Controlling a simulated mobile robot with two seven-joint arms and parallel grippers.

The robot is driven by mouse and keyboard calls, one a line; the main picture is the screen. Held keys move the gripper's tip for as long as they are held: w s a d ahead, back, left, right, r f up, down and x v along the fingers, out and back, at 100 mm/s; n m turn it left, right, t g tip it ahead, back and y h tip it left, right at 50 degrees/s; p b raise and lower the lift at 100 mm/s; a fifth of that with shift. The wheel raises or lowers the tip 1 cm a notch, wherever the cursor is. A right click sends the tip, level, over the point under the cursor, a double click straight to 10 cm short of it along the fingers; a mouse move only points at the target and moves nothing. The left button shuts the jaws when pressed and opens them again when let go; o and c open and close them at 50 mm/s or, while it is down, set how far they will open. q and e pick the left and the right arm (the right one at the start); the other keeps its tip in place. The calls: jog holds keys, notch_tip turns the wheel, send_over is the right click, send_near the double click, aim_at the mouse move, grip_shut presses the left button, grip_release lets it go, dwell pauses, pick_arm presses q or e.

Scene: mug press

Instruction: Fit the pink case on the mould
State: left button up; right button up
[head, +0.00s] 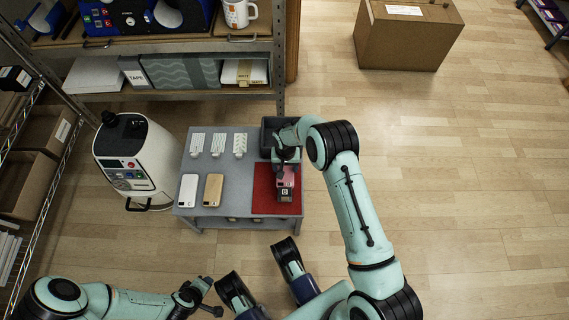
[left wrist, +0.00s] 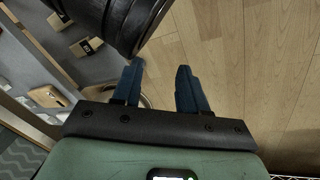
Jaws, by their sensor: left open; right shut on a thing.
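The pink case (head: 287,180) is over the red mat (head: 262,200) on the right of the grey table. My right gripper (head: 286,170) is shut on it from above and hides part of it. A small dark block with a pale square mark, seemingly the mould (head: 285,195), shows just in front of the pink case. I cannot tell whether the two touch. My left gripper (head: 212,296) is open and empty, low in the head view and away from the table. Its two blue fingers stand apart in the left wrist view (left wrist: 160,88).
A white case (head: 188,190) and a tan case (head: 213,190) lie on the grey table (head: 235,170), with several white patterned pieces behind. A dark bin (head: 268,138) stands behind the mat. A white machine (head: 135,160) is left; shelving is behind.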

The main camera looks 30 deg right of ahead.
aim_at(285, 168)
pick_arm(q)
jog(key=shift+s+a+f+g+b, duration=0.15)
jog(key=shift+s+f+g+b, duration=0.25)
jog(key=shift+s+f, duration=0.6)
pick_arm(e)
jog(key=shift+f, duration=0.95)
pick_arm(q)
jog(key=shift+s+r, duration=0.1)
jog(key=shift+f, duration=0.2)
jog(key=shift+f+b, duration=0.45)
jog(key=shift+b, duration=0.15)
pick_arm(e)
jog(key=shift+f, duration=0.6)
jog(key=o, duration=0.7)
jog(key=shift+o, duration=0.2)
pick_arm(q)
jog(key=shift+r, duration=0.1)
pick_arm(e)
jog(key=shift+r, duration=0.1)
jog(key=shift+r+p, duration=3)
jog(key=shift+r, duration=2.5)
pick_arm(q)
jog(key=w+d+v, duration=0.1)
jog(key=v, duration=0.5)
jog(key=shift+r, duration=0.35)
